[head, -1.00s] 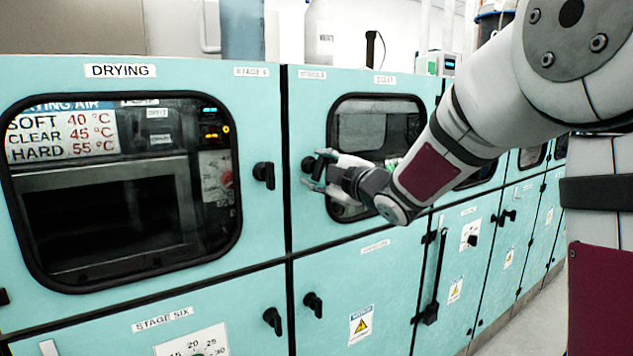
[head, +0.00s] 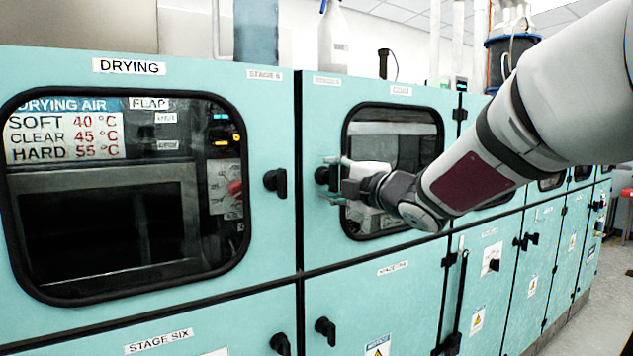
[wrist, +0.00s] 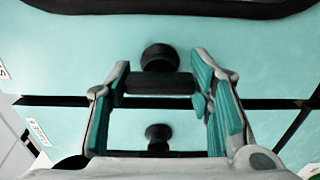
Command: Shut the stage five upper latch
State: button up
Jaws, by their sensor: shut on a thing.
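The stage five upper latch is a black handle on a round hub (head: 321,175), on the left edge of the teal door with the "COAT" label. My gripper (head: 329,179) reaches it from the right, one finger above and one below. In the wrist view the latch's black bar (wrist: 150,84) lies between the two teal-padded fingers of my gripper (wrist: 158,88), which are shut on it. Its hub (wrist: 160,57) shows behind the bar. The door (head: 420,258) looks flush with its neighbours.
The drying door's latch (head: 275,181) is just left across the seam; it also shows in the wrist view (wrist: 158,132). A lower door latch (head: 325,330) sits below. The door's framed window (head: 395,140) is behind my gripper. Open floor (head: 610,260) lies at the right.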

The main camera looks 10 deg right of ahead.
jog(key=o, duration=1.2)
jog(key=shift+c, duration=0.2)
jog(key=shift+s, duration=0.1)
jog(key=v, duration=1.1)
jog(key=shift+s, duration=0.35)
jog(key=shift+d, duration=0.15)
